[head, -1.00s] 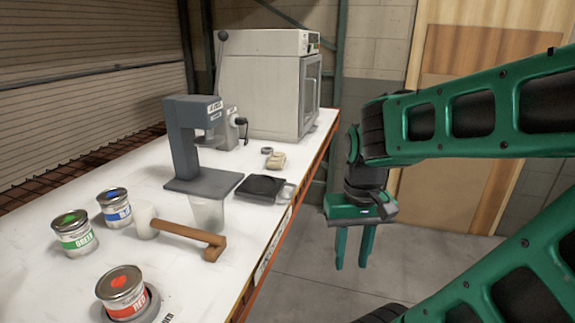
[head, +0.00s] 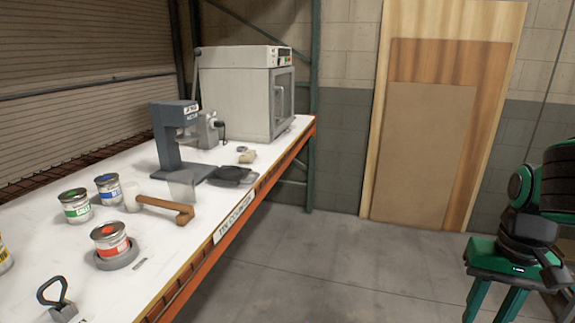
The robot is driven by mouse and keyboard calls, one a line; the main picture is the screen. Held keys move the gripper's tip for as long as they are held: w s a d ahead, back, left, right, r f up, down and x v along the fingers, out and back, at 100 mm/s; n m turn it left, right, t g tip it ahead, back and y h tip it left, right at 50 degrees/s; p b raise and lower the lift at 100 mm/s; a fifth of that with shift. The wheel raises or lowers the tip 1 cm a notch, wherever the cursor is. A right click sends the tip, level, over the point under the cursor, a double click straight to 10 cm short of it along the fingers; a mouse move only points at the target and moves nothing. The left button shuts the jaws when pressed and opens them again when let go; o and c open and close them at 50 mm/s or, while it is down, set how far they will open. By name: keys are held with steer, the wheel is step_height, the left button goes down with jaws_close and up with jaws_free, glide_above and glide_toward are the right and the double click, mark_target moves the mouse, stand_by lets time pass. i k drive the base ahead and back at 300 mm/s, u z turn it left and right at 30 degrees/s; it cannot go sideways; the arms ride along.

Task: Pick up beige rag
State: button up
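A small beige folded cloth, the rag (head: 249,156), lies on the white bench near its right edge, in front of the grey-white cabinet machine. My gripper (head: 495,305) is at the lower right of the head view, well to the right of the bench and far from the rag. Its green fingers point down and are spread apart, with the tips cut off by the bottom edge. I see nothing between the visible parts of the fingers.
The bench (head: 150,240) holds a grey press (head: 170,140), a black scale (head: 231,174), a wooden-handled mallet (head: 170,208), and paint cans, including a red one (head: 110,240). The cabinet machine (head: 240,95) stands at the far end. Open floor (head: 350,270) lies right of the bench.

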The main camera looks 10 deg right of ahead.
mark_target(249, 156)
steer(key=z, duration=0.5)
steer(key=i, duration=1.65)
steer(key=u, duration=0.75)
steer(key=i, duration=1)
steer(key=u, duration=0.7)
